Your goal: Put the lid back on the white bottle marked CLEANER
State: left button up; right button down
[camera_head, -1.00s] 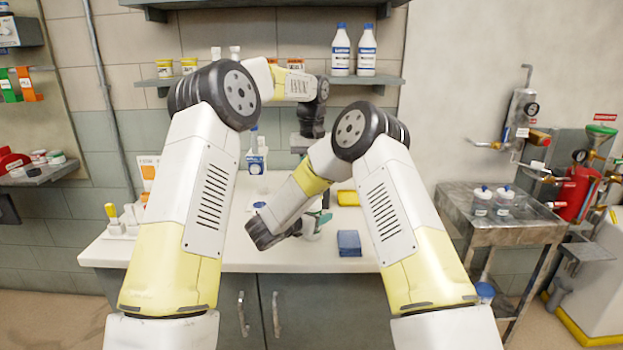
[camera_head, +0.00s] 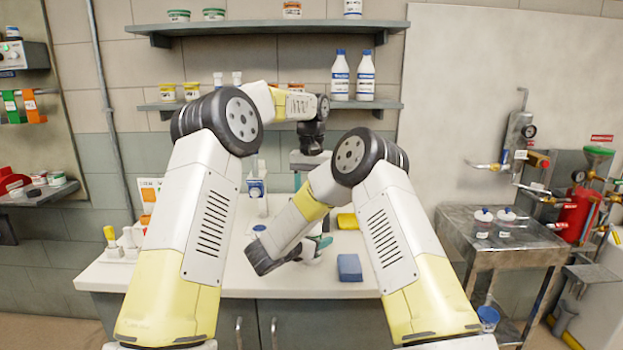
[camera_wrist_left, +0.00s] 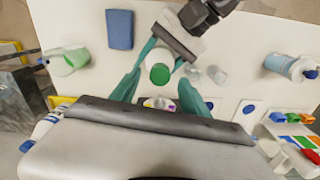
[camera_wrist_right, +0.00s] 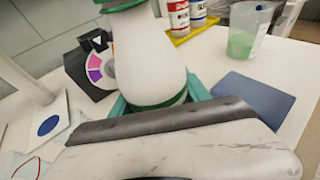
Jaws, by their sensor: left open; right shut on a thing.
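The white bottle (camera_wrist_right: 150,62) stands in the right wrist view, with a green top (camera_wrist_right: 122,4) cut off by the picture's edge and a green band low down. My right gripper (camera_wrist_right: 160,98) is shut on its body; it also shows in the head view (camera_head: 318,246). From above, in the left wrist view, a round green lid (camera_wrist_left: 160,73) sits over the white bottle top. I cannot tell how firmly it is seated. My left gripper (camera_wrist_left: 158,88) is open, its teal fingers spread on either side of the lid. The CLEANER marking is not readable.
A blue block (camera_head: 349,267) and a yellow tray (camera_head: 347,221) lie on the white counter (camera_head: 215,279). A beaker of green liquid (camera_wrist_right: 246,32) stands nearby. Blue-capped bottles (camera_head: 340,77) stand on the wall shelf. A metal side table (camera_head: 490,255) is at right.

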aim_at(312, 235)
pick_arm(q)
notch_tip(312, 235, up, 10)
dwell(0.4)
jog(key=shift+r, duration=0.1)
pick_arm(e)
jog(key=shift+c, duration=2.2)
grip_release()
jog(key=v, duration=0.7)
jog(key=shift+s+a+r, duration=0.15)
jog(key=shift+s+a, duration=0.1)
jog(key=shift+s, duration=0.05)
